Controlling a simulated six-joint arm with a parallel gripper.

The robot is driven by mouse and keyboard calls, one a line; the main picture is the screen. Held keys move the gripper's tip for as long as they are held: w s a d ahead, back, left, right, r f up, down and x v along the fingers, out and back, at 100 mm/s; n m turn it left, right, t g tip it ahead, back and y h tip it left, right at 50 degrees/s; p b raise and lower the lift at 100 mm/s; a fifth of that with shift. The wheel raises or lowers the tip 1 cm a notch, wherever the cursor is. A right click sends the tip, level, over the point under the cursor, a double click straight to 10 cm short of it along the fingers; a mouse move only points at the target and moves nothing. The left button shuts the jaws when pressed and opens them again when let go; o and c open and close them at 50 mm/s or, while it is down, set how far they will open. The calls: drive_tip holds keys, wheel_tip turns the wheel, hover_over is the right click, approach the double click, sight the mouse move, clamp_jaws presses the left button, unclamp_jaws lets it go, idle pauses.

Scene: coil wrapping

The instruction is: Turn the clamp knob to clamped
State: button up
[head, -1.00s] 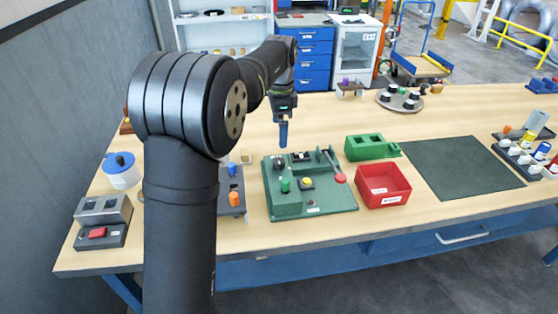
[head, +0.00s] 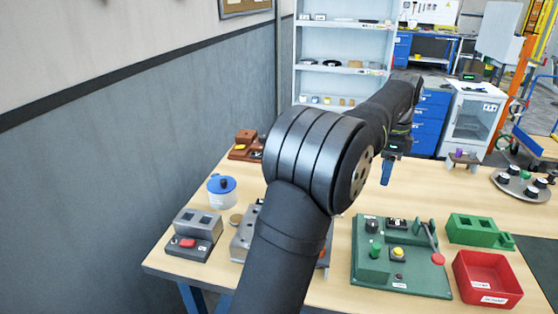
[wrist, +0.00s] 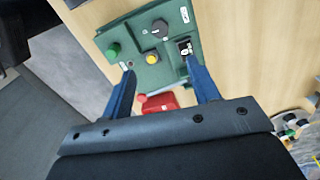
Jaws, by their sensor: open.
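A green fixture plate (head: 420,278) lies on the table in the head view and also shows in the wrist view (wrist: 125,30). It carries a black knob (head: 372,225), a green knob (head: 376,249), a yellow button (head: 398,253), a small black switch block (head: 396,224) and a lever with a red end (head: 438,259). No label naming the clamp knob is readable. My gripper (head: 386,173) hangs above and behind the plate. In the wrist view its blue fingers (wrist: 160,65) are apart and empty, and the black knob (wrist: 160,29) appears beyond the gap between them.
A red bin (head: 488,280) and a green block (head: 478,231) stand right of the plate. A grey box with a red button (head: 195,238) and a blue-lidded pot (head: 222,190) are at left. My arm hides part of a grey fixture. The table behind the plate is mostly clear.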

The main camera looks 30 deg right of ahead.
sight(373, 222)
drive_tip(key=f, duration=1.7)
drive_tip(key=shift+a+f, duration=0.2)
drive_tip(key=shift+f, duration=0.15)
drive_tip(key=c, duration=1)
